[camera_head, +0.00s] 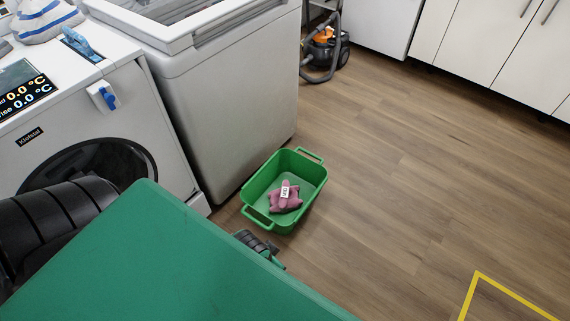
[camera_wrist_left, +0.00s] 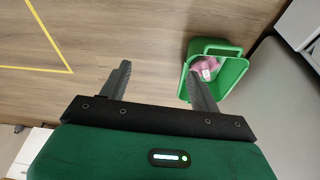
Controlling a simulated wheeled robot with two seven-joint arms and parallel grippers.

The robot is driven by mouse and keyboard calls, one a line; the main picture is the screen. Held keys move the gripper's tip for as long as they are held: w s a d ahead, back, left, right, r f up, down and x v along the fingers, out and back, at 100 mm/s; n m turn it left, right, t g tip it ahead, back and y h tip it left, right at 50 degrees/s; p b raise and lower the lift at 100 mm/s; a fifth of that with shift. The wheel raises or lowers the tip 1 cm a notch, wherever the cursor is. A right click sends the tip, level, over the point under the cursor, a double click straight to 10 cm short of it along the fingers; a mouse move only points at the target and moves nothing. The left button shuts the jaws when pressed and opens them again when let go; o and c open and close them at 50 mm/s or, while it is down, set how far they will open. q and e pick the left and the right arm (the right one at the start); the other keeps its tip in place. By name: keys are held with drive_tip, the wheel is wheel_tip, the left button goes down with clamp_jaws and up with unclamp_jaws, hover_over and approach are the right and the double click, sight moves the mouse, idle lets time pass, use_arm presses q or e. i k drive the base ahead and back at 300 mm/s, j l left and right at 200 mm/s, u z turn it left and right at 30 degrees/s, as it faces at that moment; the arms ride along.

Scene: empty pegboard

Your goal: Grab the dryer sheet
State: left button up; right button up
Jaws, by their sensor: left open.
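A green basket (camera_head: 249,195) stands on the floor in the head view, beside the tall white appliance. A crumpled pink cloth-like item (camera_head: 287,203) with a white label lies in it. I cannot tell whether this is the dryer sheet; no other clear sheet shows. The basket (camera_wrist_left: 237,70) and pink item (camera_wrist_left: 207,66) also show at the upper right of the left wrist view. My left gripper (camera_wrist_left: 158,72) is open and empty, its right finger overlapping the basket's edge in that view. In the head view my green arm mostly hides the gripper. My right gripper is out of view.
A white washer (camera_head: 120,103) with a round door stands at the left, carrying a blue item (camera_head: 82,44) and a striped cloth bundle (camera_head: 45,20). An orange and black vacuum (camera_head: 325,45) stands at the back. The wooden floor at right is clear, with yellow tape (camera_head: 500,287).

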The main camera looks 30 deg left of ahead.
sight(80, 173)
drive_tip(key=u, duration=2.75)
drive_tip(key=i+l+z, duration=0.15)
drive_tip(key=z, duration=0.2)
drive_tip(key=i+z, duration=0.35)
